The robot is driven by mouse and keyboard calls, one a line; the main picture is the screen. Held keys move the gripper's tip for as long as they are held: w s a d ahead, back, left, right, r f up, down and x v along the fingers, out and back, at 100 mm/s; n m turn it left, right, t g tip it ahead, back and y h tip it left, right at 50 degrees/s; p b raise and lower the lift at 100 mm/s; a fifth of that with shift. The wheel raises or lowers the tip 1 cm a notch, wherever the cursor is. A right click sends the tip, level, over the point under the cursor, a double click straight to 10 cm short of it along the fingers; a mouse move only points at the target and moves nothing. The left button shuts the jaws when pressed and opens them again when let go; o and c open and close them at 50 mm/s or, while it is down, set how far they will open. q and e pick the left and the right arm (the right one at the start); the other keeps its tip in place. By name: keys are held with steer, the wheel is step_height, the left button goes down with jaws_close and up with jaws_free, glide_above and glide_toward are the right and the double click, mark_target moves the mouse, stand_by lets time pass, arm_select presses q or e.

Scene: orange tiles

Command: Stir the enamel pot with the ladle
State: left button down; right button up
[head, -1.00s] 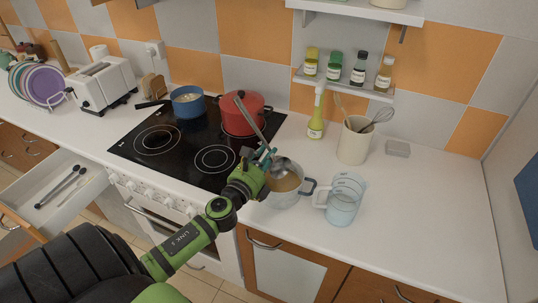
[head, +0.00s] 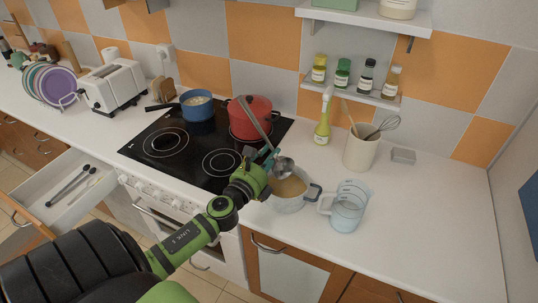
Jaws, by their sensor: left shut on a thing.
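A pale grey pot (head: 289,204) with dark side handles stands on the counter just right of the stove, with brownish contents; I take it as the enamel pot. My left gripper (head: 266,161) is shut on the metal ladle (head: 257,121), beside and above the pot's far left rim. The ladle's long handle points up and to the left, across the red pot (head: 262,108) in the picture. Its round bowl (head: 284,168) shows at the pot's far rim, seemingly above the contents; I cannot tell if it touches them. My right gripper is not in view.
A clear measuring jug (head: 348,208) stands close right of the pot. Behind are a green-yellow bottle (head: 322,124) and a utensil crock (head: 360,153). A blue saucepan (head: 197,108) is on the stove. An open drawer (head: 57,178) is at left.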

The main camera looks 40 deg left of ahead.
mark_target(269, 141)
arm_select(q)
steer(key=shift+r, duration=2.5)
